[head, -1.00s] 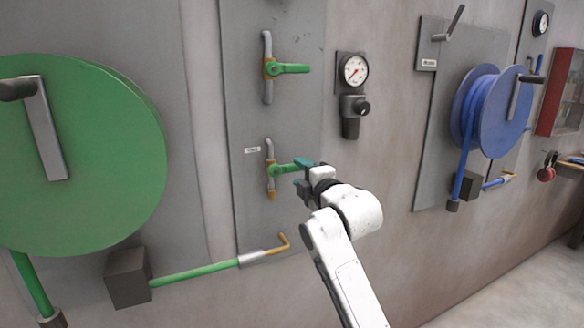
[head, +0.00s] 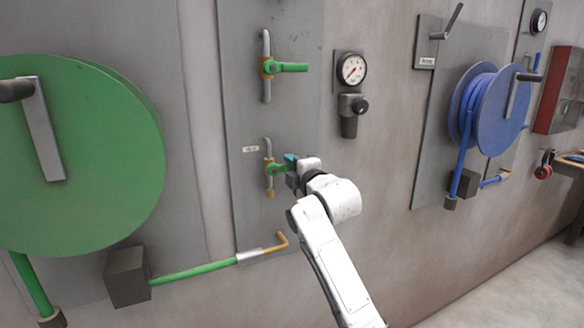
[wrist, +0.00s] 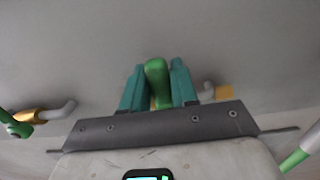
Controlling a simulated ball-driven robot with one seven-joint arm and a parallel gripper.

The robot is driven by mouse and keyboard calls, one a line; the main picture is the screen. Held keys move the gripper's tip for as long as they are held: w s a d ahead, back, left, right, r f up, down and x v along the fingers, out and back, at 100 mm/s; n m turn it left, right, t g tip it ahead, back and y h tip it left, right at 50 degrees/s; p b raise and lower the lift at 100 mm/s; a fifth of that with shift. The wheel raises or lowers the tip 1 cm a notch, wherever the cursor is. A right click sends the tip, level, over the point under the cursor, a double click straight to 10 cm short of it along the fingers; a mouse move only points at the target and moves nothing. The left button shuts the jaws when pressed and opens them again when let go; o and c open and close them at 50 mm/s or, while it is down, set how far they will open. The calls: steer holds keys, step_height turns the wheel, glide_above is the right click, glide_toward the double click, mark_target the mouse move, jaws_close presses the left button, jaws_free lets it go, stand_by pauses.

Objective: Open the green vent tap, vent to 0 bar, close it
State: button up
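Two green-handled taps sit on vertical grey pipes on a grey panel. The upper tap (head: 290,67) has its handle pointing right, across its pipe. The lower tap (head: 275,169), beside a small white label too small to read, also points right, across its pipe. My gripper (head: 290,165) is at the outer end of the lower handle and hides part of it. In the wrist view the green handle (wrist: 157,82) lies between my two teal fingers (wrist: 157,88), close to both. I cannot tell whether they press on it. The round gauge (head: 351,69) has a red needle; its value is too small to read.
A black regulator (head: 351,112) hangs below the gauge. A large green reel (head: 90,150) stands at left, with a green hose (head: 195,271) running low along the wall. A blue reel (head: 485,110) and a red cabinet (head: 556,92) are at right.

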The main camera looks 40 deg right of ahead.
jaws_close()
stand_by(0.4)
steer(key=n, duration=0.1)
steer(key=r+n+p, duration=0.1)
steer(key=n, duration=0.1)
steer(key=shift+r+n, duration=0.3)
steer(key=shift+w+a+r+n+p, duration=0.1)
steer(key=shift+a+r+n+p, duration=0.2)
steer(key=shift+n, duration=0.65)
steer(key=shift+a+r+n+p, duration=0.25)
steer(key=shift+r+n, duration=0.1)
steer(key=shift+n, duration=0.6)
steer(key=shift+o, duration=2.2)
jaws_free()
steer(key=shift+r, duration=0.1)
